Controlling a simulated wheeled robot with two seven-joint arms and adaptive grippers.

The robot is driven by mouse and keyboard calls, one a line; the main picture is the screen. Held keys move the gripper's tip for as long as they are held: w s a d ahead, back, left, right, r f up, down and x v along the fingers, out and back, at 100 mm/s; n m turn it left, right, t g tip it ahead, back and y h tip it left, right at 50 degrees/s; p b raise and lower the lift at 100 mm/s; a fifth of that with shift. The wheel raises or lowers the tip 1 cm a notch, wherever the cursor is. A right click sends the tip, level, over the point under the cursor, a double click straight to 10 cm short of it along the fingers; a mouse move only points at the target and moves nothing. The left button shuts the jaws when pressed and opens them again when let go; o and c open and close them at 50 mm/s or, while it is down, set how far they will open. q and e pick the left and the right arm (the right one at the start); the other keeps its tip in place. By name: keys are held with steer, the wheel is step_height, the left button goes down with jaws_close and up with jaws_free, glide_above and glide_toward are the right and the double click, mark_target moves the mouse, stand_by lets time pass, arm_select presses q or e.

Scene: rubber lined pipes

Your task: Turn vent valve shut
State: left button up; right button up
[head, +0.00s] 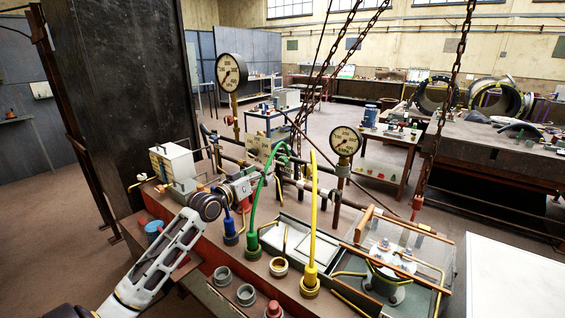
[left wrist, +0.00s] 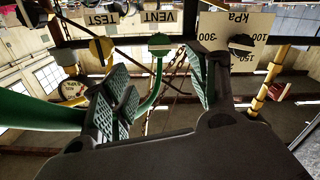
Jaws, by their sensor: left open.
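In the left wrist view, which is upside down, a green vent valve handle (left wrist: 159,43) sits by the VENT label (left wrist: 158,16). A green pipe curves away from it. My left gripper (left wrist: 158,66) is open and empty, its two ribbed fingers on either side of the line to the green handle. The fingers look apart from the handle. The vent handle cannot be made out clearly there. My right gripper is not in view.
A yellow TEST handle (left wrist: 101,49) and a black selector knob (left wrist: 241,43) on the kPa plate flank the vent handle. Two gauges (head: 231,73) (head: 345,141) stand above the pipes. Yellow (head: 313,220) and blue (head: 230,226) hoses rise nearby. Chains hang at right.

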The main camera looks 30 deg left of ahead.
mark_target(280, 162)
arm_select(q)
steer(key=shift+w+d+p, duration=0.15)
steer(key=shift+w+p, duration=0.2)
steer(key=shift+w, duration=1.75)
steer(key=shift+w+d+p, duration=0.15)
steer(key=shift+w+p, duration=0.2)
steer(key=shift+w, duration=1.7)
steer(key=shift+w+d, duration=0.1)
steer(key=shift+w, duration=1.05)
steer(key=shift+w+d+p, duration=0.1)
steer(key=shift+w+p, duration=0.25)
steer(key=shift+w, duration=1.05)
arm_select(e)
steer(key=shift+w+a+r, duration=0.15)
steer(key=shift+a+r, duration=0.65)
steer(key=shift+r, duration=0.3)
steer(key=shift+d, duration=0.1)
arm_select(q)
steer(key=shift+c, duration=0.8)
steer(key=c, duration=0.9)
steer(key=shift+o, duration=0.2)
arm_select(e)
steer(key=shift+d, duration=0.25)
